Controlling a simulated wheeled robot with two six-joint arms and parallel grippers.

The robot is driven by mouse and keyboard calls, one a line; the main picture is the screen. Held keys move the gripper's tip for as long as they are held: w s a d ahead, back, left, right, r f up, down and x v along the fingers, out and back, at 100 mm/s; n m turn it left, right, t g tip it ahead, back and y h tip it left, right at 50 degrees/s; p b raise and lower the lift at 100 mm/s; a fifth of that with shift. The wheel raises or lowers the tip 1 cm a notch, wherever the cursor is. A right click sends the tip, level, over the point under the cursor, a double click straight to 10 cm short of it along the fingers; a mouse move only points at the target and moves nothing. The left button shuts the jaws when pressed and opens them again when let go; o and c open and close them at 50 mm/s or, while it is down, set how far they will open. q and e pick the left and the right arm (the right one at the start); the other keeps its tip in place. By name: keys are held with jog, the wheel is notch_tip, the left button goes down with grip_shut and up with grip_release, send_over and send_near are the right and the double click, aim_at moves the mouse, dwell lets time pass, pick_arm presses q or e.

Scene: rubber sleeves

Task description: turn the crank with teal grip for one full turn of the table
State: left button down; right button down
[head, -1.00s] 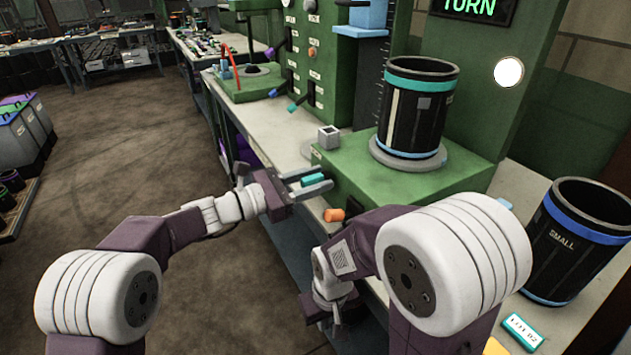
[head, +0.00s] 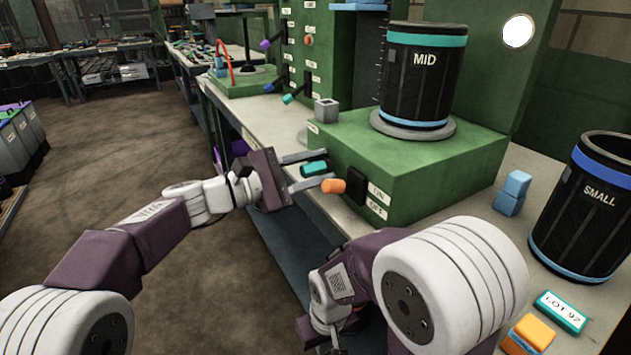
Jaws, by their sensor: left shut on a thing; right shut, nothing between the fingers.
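The crank's teal grip (head: 314,168) sits at the left front side of the green machine box (head: 440,185). My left gripper (head: 320,167) has its two fingers on either side of the teal grip, shut on it. On top of the box is a round grey turntable (head: 412,131). It carries an upright black sleeve (head: 418,95) with a teal band and the label MID facing me. My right gripper (head: 336,345) is low at the bottom edge, partly cut off, shut and empty, away from the crank.
An orange knob (head: 334,186) on a dark lever sits just right of the teal grip, close to my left fingers.

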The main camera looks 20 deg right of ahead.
aim_at(314, 198)
pick_arm(q)
notch_tip(314, 198, down, 4)
jog(key=m+b, duration=0.6)
jog(key=b, duration=0.2)
jog(key=shift+r, duration=0.1)
jog(key=m, duration=0.1)
jog(key=m+b, duration=0.1)
jog(key=b, duration=0.1)
jog(key=shift+w+f+m, duration=0.25)
jog(key=shift+f+m, duration=0.05)
jog(key=shift+m, duration=0.1)
jog(key=shift+w+m+b, duration=0.15)
jog(key=shift+m+b, duration=0.45)
jog(key=shift+b, duration=0.05)
jog(key=shift+a, duration=0.1)
jog(key=shift+r, duration=0.1)
jog(key=c, duration=1.2)
grip_release()
jog(key=shift+w, duration=0.15)
jog(key=shift+o, duration=0.2)
jog(key=a, duration=0.9)
jog(key=shift+s, duration=0.45)
